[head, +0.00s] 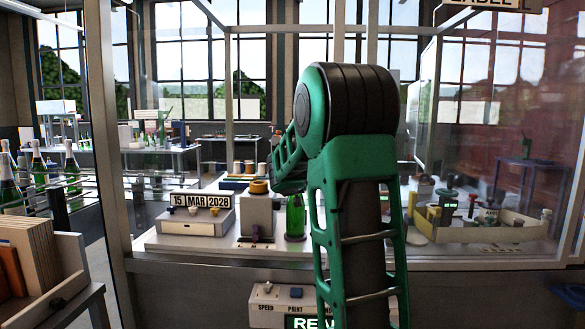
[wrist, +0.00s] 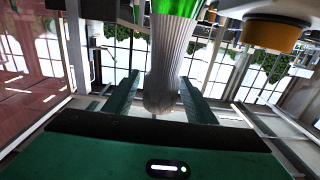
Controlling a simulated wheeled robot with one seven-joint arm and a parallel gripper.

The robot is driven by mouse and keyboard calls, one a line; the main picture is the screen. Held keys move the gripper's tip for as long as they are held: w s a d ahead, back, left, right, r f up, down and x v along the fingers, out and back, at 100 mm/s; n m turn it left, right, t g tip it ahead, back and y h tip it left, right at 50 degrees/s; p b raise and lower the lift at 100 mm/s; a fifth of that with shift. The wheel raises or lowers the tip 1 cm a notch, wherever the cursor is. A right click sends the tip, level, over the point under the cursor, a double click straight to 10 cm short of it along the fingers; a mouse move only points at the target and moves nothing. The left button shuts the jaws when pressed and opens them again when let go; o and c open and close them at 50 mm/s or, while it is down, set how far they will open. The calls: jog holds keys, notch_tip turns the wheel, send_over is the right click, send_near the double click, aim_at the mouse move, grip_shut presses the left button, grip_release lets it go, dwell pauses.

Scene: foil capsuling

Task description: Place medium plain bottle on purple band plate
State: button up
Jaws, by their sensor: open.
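A green bottle (head: 296,216) stands upright in the head view, right of the grey orange-topped machine, on a small dark round base too small to make out. In the wrist view, which is upside down, the bottle's green body and pleated silver foil neck (wrist: 170,60) show. My gripper (wrist: 158,88) is open, with its green fingers on either side of the foil neck and gaps visible. My arm hides the gripper's fingers and part of the bottle's upper end in the head view. I cannot pick out a purple band with certainty.
The orange-topped machine (head: 258,214) stands close left of the bottle; its orange top (wrist: 270,34) shows in the wrist view. A date display (head: 196,200) is further left. A yellow tray (head: 455,232) with tools lies right. Glass panels and metal posts enclose the bench.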

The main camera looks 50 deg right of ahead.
jog(key=v, duration=1)
jog(key=shift+s+a, duration=0.1)
jog(key=shift+s, duration=0.05)
